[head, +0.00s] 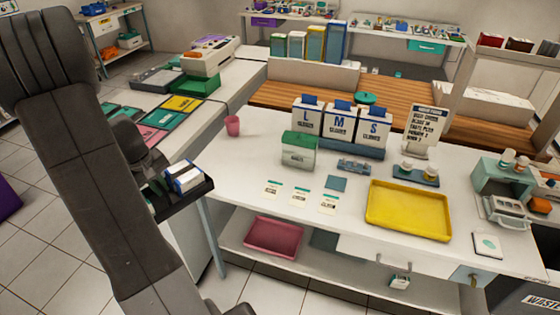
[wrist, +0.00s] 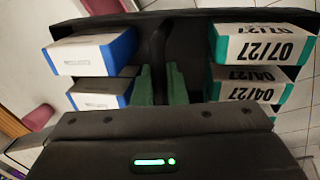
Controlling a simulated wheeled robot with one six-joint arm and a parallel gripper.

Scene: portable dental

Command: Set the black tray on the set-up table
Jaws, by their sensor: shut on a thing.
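The black tray (head: 186,201) hangs off the left end of the white table (head: 240,158), largely hidden behind my arm in the head view. In the wrist view the tray (wrist: 185,16) fills the middle. My gripper (wrist: 160,85) has its green fingers shut on the tray's black upright middle part. White-and-blue boxes (wrist: 92,55) sit in the tray on the left. White-and-teal boxes (wrist: 262,48) marked 07/27 and 04/27 sit on the right. The head view shows a white-and-blue box (head: 187,178) in it. I cannot tell which surface is the set-up table.
On the white table stand glove boxes (head: 338,122), a green-and-white box (head: 299,152), a pink cup (head: 232,126) and a yellow tray (head: 408,212). Flat cards lie mid-table. Its front-left part is clear. A pink tray (head: 273,238) lies on the lower shelf.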

